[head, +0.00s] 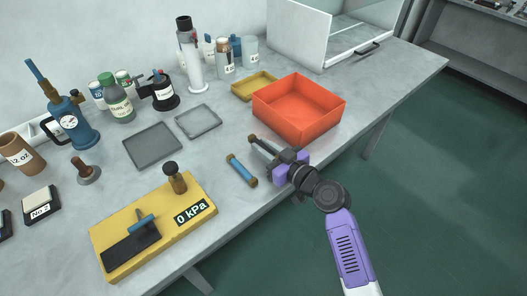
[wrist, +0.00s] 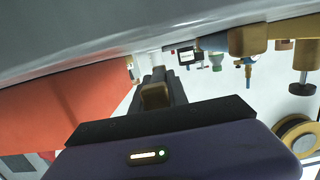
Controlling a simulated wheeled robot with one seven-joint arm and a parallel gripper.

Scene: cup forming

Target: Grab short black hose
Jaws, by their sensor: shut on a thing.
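The short black hose (head: 262,145) has brass-coloured ends and sits at my gripper (head: 276,156), left of the orange bin and near the table's front edge. My gripper is shut on the hose. One brass end points up and left, clear of the fingers in the head view. In the wrist view, a brass end (wrist: 155,95) shows between the dark fingers (wrist: 158,80). The rest of the hose is hidden by the gripper. I cannot tell whether the hose touches the table.
An open orange bin (head: 305,120) stands close behind my gripper. A blue hose (head: 242,170) with brass ends lies just left. A yellow pressure gauge base (head: 115,233) is at front left. Grey trays (head: 152,146) and a small yellow tray (head: 251,93) lie further back.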

